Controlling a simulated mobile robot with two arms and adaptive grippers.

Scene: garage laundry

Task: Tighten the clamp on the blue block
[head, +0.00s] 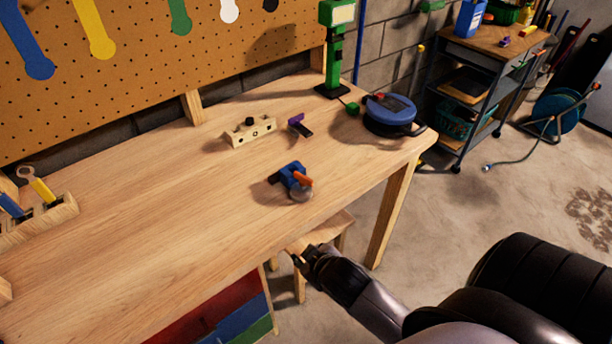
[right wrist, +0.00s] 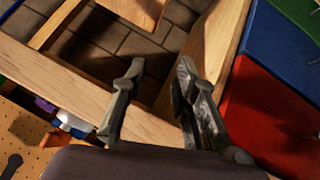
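The blue block (head: 291,174) sits on the workbench near its front edge, right of the middle, in the head view. An orange handle (head: 303,179) and a rounded grey part (head: 301,194) show at its front right; I take these for the clamp. How tight it is cannot be seen. My right gripper (head: 308,258) is below and in front of the block, just off the bench's front edge, apart from it. In the right wrist view the right gripper (right wrist: 160,64) has its two fingers spread with nothing between them. My left gripper is not in view.
The wooden workbench (head: 160,215) has clear room left of the block. Behind the block are a wooden block with holes (head: 249,131) and a small purple-and-black item (head: 299,126). A blue round device (head: 390,114) stands at the right corner. Coloured drawers (head: 225,310) are under the bench.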

